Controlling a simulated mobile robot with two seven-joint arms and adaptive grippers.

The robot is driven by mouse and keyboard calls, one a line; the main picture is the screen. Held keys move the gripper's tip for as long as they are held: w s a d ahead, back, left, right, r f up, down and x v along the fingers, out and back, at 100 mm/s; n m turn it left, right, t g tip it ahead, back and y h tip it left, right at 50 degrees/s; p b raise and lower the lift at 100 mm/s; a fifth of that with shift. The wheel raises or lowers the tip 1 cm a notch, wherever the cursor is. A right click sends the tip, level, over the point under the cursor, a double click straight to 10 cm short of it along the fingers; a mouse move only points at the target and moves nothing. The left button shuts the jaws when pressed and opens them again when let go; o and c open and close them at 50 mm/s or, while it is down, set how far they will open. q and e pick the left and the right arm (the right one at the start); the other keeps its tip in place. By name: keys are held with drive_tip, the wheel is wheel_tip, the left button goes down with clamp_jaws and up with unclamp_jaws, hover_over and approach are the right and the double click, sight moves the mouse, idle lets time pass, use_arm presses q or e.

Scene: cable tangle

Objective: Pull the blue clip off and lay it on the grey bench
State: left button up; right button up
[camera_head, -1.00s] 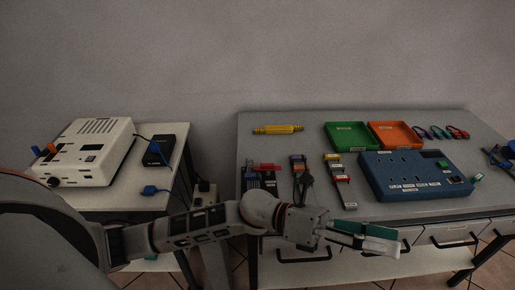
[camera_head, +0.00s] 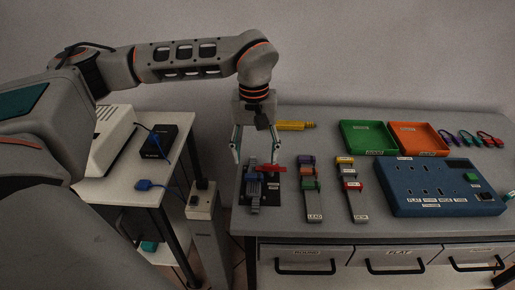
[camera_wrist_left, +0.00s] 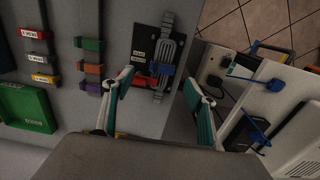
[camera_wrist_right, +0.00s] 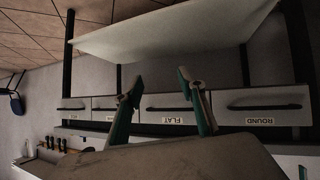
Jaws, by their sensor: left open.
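A small blue clip (camera_wrist_left: 162,68) sits around the grey cable bundle (camera_wrist_left: 166,46) in the left wrist view. The bundle lies on a black plate (camera_wrist_left: 140,50) with a red lever (camera_head: 269,169) at the left end of the grey bench (camera_head: 430,228). My left gripper (camera_head: 256,156) points down above the plate, open and empty. In the left wrist view its fingertips (camera_wrist_left: 157,82) are apart, on either side of the clip's line. My right gripper (camera_wrist_right: 156,76) is open and empty, facing the bench drawers.
Two racks of coloured clips (camera_head: 309,188) stand right of the plate. Green (camera_head: 368,138) and orange trays (camera_head: 418,139) and a blue socket box (camera_head: 440,185) lie farther right. A yellow tool (camera_head: 296,125) lies behind.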

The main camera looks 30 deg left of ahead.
sight(254, 175)
use_arm(q)
drive_tip(key=shift+w+a, duration=0.1)
drive_tip(key=shift+a, duration=0.25)
drive_tip(key=shift+f, duration=0.4)
wheel_tip(254, 175, down, 7)
drive_tip(key=shift+r+b, duration=0.15)
drive_tip(key=shift+b, duration=0.55)
drive_tip(key=c, duration=1.2)
